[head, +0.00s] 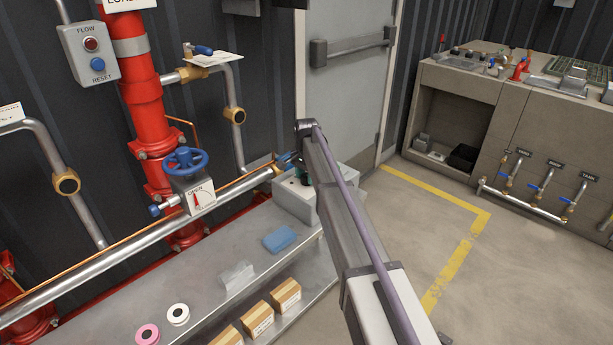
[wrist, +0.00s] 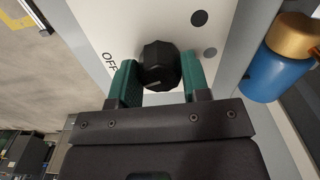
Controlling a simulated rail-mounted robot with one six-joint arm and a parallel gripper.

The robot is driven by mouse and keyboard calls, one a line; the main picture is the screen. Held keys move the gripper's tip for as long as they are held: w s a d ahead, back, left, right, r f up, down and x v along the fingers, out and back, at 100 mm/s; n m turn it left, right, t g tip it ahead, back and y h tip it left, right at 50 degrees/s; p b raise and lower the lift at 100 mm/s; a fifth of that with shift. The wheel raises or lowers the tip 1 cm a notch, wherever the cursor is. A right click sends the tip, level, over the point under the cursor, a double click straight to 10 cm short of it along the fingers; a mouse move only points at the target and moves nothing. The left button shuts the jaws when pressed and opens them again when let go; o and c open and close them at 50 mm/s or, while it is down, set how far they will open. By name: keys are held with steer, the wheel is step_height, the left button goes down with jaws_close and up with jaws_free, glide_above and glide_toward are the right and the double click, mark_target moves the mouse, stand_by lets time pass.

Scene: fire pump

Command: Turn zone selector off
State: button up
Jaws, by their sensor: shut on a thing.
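The zone selector is a black faceted knob (wrist: 159,66) on a pale panel (wrist: 110,18) in the wrist view. The word OFF is printed on the panel to the left of the knob. Two dark round spots are on the panel to the right of the knob. My gripper (wrist: 158,78) has its green fingers on both sides of the knob and is shut on it. In the head view, my gripper (head: 301,172) is by the grey box (head: 294,201) at the end of the steel pipe; my arm hides much of it, and the knob cannot be made out there.
In the wrist view a blue cylinder with a brass end (wrist: 270,72) is close to the right of the knob. In the head view a steel bench (head: 225,225) holds a blue cloth (head: 280,239) and tape rolls. A red riser with a blue handwheel (head: 185,160) stands left. Floor is clear right.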

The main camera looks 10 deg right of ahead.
mark_target(306, 175)
steer(key=shift+m, duration=1.8)
steer(key=o, duration=0.9)
steer(key=shift+o, duration=0.2)
step_height(306, 175, up, 11)
steer(key=p, duration=1)
steer(key=shift+p, duration=0.4)
steer(key=shift+f, duration=0.1)
